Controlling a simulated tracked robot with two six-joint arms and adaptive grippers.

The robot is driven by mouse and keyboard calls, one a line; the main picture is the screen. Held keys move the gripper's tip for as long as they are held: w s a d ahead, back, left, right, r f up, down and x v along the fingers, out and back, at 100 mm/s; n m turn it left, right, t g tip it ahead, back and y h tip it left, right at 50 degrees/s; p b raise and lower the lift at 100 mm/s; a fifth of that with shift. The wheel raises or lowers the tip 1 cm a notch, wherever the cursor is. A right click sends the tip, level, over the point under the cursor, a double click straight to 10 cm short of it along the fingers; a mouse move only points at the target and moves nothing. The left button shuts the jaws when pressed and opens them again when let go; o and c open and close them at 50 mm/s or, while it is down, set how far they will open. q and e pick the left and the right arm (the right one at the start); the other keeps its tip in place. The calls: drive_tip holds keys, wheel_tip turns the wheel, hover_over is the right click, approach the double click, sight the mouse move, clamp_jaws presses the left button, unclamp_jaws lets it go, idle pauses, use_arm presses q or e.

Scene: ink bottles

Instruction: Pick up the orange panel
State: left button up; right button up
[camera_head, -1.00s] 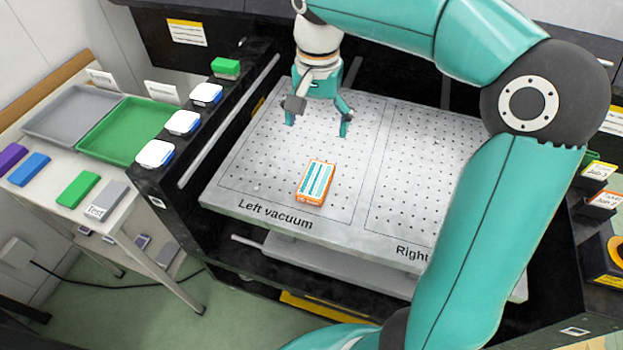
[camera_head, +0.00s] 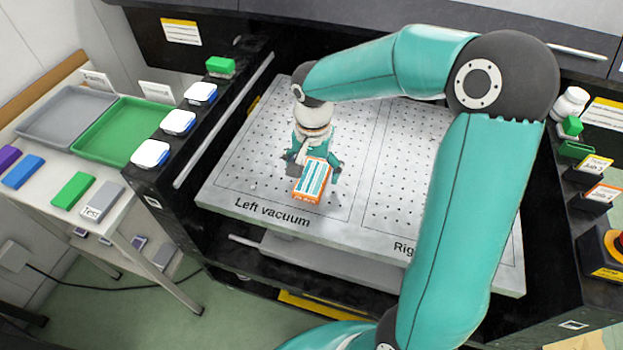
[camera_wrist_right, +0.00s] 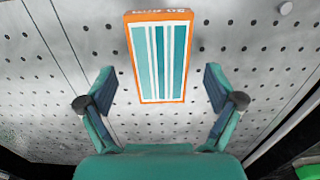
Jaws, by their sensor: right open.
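The orange panel (camera_head: 311,181) is a small flat block with an orange rim and teal and white stripes. It lies on the left half of the perforated metal plate (camera_head: 250,150), by the words "Left vacuum". My right gripper (camera_head: 314,173) is low over the plate at the panel's far end. In the right wrist view the panel (camera_wrist_right: 161,57) lies ahead, in line with the gap between the open fingers of my right gripper (camera_wrist_right: 160,90). A finger stands on each side, apart from it. My left gripper does not show.
A grey tray (camera_head: 22,130) and a green tray (camera_head: 80,150) stand on the side table at left, with several coloured blocks in front. White-topped pads (camera_head: 150,153) line the plate's left frame. A red button (camera_head: 618,243) is at the right. The plate's right half is bare.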

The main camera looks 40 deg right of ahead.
drive_tip(key=shift+f, duration=0.7)
drive_tip(key=c, duration=1.4)
drive_tip(key=shift+o, duration=0.2)
drive_tip(key=shift+r, duration=0.15)
